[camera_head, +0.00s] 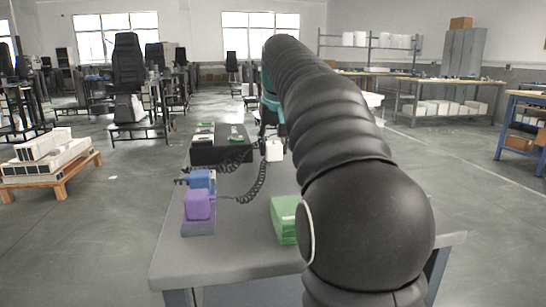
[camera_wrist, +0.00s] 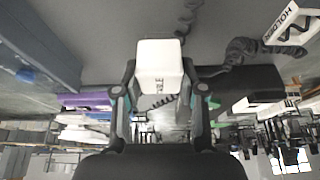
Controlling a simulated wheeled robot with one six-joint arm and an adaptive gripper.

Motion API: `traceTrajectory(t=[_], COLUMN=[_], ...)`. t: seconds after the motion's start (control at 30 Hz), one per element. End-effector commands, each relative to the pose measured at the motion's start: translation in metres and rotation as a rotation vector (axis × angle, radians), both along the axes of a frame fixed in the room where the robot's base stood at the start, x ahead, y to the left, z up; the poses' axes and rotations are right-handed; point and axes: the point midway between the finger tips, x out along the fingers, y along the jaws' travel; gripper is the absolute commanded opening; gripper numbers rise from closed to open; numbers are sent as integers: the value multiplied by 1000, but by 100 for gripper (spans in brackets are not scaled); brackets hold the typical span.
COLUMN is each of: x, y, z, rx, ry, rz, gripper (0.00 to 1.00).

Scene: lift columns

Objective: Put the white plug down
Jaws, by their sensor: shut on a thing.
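The white plug (camera_head: 274,151) is held above the grey table (camera_head: 215,255), near the right end of a black box. In the wrist view the white plug (camera_wrist: 160,62) sits between the two fingers of my gripper (camera_wrist: 160,88), which is shut on it. Lettering shows on the plug's face, partly cut off. In the head view my gripper (camera_head: 270,128) is small and partly hidden behind my dark arm. A black coiled cord (camera_head: 257,187) hangs near the plug and runs toward the purple block. I cannot tell how far the plug is from the table.
A purple block (camera_head: 198,205) and a blue block (camera_head: 200,180) stand at the table's left. A black box (camera_head: 222,154) with white and green pieces on top stands behind them. A green box (camera_head: 284,221) is beside my arm. The front middle of the table is clear.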

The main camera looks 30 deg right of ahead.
Motion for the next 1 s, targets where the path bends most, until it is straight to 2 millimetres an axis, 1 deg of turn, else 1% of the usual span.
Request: traceTrajectory(t=[0.03,0.13,0.57,0.6,0.7,1.0], x=[-1,-1,0,0,0,0], y=[0,0,0,0,0,0], z=[-11,-20,-26,-26,-25,-24], rx=[1,1,0,0,0,0], ry=[3,2,1,1,1,1], rz=[0,0,0,0,0,0], gripper=[10,10,10,43,66,66])
